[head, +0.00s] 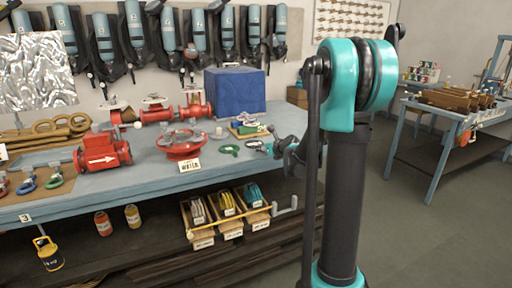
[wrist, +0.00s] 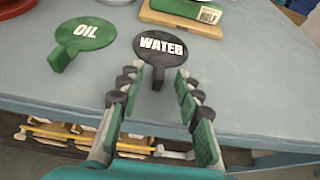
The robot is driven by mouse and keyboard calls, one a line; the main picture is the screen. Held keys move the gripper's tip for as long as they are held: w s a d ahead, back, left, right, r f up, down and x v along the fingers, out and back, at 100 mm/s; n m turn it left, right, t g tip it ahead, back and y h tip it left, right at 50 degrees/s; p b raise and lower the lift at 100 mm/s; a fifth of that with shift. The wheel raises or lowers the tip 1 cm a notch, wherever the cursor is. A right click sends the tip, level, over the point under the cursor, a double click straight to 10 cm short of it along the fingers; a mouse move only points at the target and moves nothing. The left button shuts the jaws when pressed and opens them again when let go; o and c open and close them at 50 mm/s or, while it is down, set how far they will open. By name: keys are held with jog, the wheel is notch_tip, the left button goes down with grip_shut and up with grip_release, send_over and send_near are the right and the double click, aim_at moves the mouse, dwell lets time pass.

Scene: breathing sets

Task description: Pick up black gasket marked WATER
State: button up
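The black gasket marked WATER (wrist: 161,45) lies flat on the blue-grey bench top in the wrist view. It is a round disc with white lettering and a short handle pointing toward me. My gripper (wrist: 162,71) is open, with a finger on each side of the handle and the fingertips just short of the disc. No contact with the handle is visible. In the head view my gripper (head: 268,148) is low at the bench's front edge, and the black gasket is too small there to tell clearly.
A green gasket marked OIL (wrist: 85,36) lies left of the black one. A wooden board (wrist: 180,20) with a green item is behind. Red valves (head: 181,144) and a blue box (head: 235,90) stand on the bench. Wooden bins (head: 231,229) sit below its front edge.

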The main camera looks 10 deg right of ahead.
jog(key=shift+w+a+f, duration=0.15)
jog(key=shift+w+f, duration=0.1)
jog(key=shift+w, duration=0.2)
jog(key=shift+c, duration=0.3)
grip_shut()
jog(key=shift+r, duration=0.2)
